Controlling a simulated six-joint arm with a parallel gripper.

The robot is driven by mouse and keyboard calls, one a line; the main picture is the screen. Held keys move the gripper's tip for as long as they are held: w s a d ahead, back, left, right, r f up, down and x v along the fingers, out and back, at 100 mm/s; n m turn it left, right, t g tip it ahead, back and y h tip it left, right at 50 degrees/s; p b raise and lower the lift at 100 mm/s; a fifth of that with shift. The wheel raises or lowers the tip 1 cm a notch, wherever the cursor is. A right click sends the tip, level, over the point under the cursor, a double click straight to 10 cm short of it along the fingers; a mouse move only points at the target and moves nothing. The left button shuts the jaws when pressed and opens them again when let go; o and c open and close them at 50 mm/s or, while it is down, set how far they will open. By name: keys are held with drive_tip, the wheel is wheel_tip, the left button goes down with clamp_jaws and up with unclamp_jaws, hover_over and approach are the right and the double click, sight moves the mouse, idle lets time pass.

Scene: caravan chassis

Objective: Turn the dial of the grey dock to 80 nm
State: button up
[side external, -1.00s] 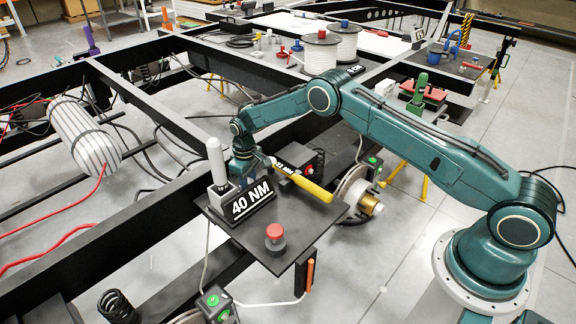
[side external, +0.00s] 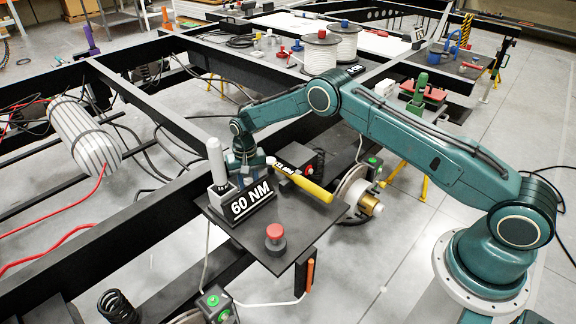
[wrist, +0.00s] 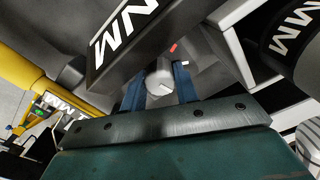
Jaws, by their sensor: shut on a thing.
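The grey dock (side external: 222,196) stands on a dark table plate with a pale upright cylinder in it. The black sign in front of the dock reads 60 NM (side external: 251,202). My gripper (side external: 244,181) points down just behind the sign, which partly hides it. In the wrist view, its two blue fingers are shut on the round light grey dial (wrist: 159,75), one on each side. A white line shows on the dial's face. A red mark and a white mark sit on the dark surface beside it.
A tool with a yellow handle (side external: 313,190) lies just right of my gripper. A red button (side external: 275,232) stands near the plate's front edge. A dark box lies behind the tool.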

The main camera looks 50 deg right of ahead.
drive_tip(key=shift+m, duration=0.3)
drive_tip(key=o, duration=1)
drive_tip(key=shift+n, duration=0.5)
drive_tip(key=n, duration=0.9)
wheel_tip(320, 180, up, 14)
wheel_tip(320, 180, up, 14)
drive_tip(key=t, duration=0.1)
hover_over(248, 181)
drive_tip(key=s+d, duration=0.1)
drive_tip(key=s, duration=0.5)
drive_tip(key=shift+s+d+r+m, duration=0.15)
drive_tip(key=shift+s+r+m, duration=0.15)
drive_tip(key=shift+s+r, duration=0.4)
